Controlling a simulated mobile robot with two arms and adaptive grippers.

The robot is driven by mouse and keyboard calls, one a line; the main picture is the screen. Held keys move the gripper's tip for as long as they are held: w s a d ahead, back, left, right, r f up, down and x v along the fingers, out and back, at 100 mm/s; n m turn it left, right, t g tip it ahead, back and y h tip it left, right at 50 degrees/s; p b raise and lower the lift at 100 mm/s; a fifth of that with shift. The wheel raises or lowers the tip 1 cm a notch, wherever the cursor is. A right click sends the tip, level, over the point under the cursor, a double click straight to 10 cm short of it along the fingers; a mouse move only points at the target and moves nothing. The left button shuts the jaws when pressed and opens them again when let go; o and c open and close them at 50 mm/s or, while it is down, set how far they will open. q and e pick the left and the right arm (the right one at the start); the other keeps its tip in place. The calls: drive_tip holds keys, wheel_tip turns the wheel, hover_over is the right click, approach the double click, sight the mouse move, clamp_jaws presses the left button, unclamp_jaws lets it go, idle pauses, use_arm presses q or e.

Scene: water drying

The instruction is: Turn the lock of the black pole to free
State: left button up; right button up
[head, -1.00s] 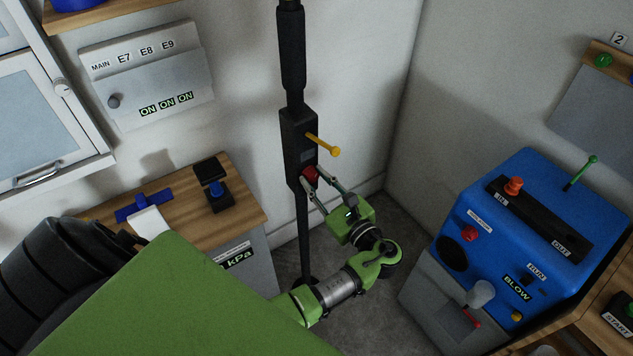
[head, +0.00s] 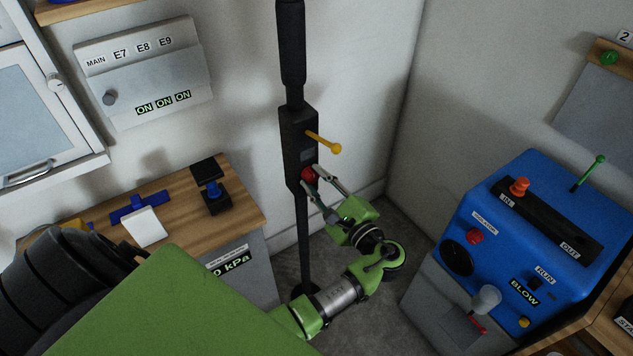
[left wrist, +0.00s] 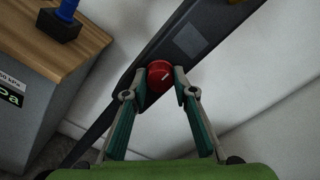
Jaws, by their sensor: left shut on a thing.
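The black pole (head: 291,60) stands upright near the wall corner, with a thicker black box section (head: 298,135) partway down. A red round knob (head: 308,174) sits low on that box. A yellow lever (head: 324,143) with a ball end sticks out above the knob. My left gripper (head: 311,178) is shut on the red knob, with one finger on each side; its fingertips also show in the left wrist view (left wrist: 160,88). My right gripper is not in view.
A blue machine (head: 530,225) with knobs and levers stands to the right. A wooden-topped cabinet (head: 245,205) with small blue and black items stands left of the pole. A grey panel (head: 150,75) hangs on the wall. Floor shows around the pole's foot.

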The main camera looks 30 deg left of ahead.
use_arm(q)
drive_tip(key=shift+a+r, duration=0.1)
drive_tip(key=o, duration=1.1)
drive_tip(key=v, duration=0.7)
drive_tip(key=shift+d, duration=0.2)
